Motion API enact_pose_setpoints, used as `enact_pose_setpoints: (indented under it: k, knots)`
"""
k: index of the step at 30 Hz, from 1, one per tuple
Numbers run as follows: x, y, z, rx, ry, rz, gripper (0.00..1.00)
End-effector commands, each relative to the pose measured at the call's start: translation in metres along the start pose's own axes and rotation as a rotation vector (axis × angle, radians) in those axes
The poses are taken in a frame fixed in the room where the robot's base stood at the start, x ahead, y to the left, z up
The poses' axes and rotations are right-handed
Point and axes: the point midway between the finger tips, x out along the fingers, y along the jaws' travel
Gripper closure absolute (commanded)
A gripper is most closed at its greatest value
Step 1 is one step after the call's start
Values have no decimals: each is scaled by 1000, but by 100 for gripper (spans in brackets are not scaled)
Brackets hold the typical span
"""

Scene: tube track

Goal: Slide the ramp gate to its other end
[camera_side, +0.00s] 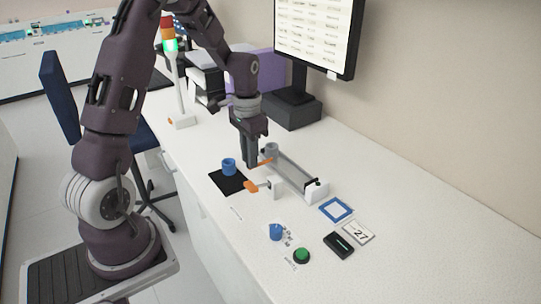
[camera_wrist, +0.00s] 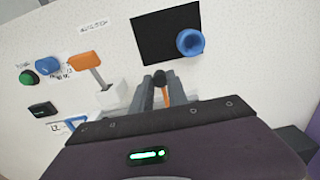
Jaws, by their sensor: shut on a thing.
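The ramp track (camera_side: 292,170) is a narrow clear channel on the white table, running from a grey cup (camera_side: 271,149) at its far end to a white end block (camera_side: 316,191). A thin orange piece (camera_side: 266,162), apparently the ramp gate, sticks out beside my gripper (camera_side: 251,162) near the far end. In the wrist view my gripper (camera_wrist: 161,90) is shut around this orange piece (camera_wrist: 165,96), with a dark round knob (camera_wrist: 160,77) at the fingertips. The fingers hide most of what they hold. A separate orange paddle (camera_side: 250,187) joins a white block (camera_side: 273,187) beside the track.
A blue cup (camera_side: 229,166) stands on a black mat (camera_side: 226,182) left of the track. A blue knob (camera_side: 276,232), green button (camera_side: 302,256), black box (camera_side: 339,245) and blue-framed square (camera_side: 336,209) lie nearer. A monitor (camera_side: 318,35) stands behind. The right front table is clear.

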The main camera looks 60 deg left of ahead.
Motion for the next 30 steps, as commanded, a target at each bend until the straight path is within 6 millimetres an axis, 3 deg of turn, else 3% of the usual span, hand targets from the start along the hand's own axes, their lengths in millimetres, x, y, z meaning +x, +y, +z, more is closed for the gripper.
enact_pose_setpoints:
  k: [2,3,4,14,24,30]
  knots:
    - [0,0,4,-1,-1,0,100]
    - [0,0,4,-1,0,0,77]
    - [0,0,4,0,0,0,71]
    - [-3,0,4,0,1,-1,70]
    - [-44,0,3,1,3,-2,70]
    - [-50,0,4,0,0,0,70]
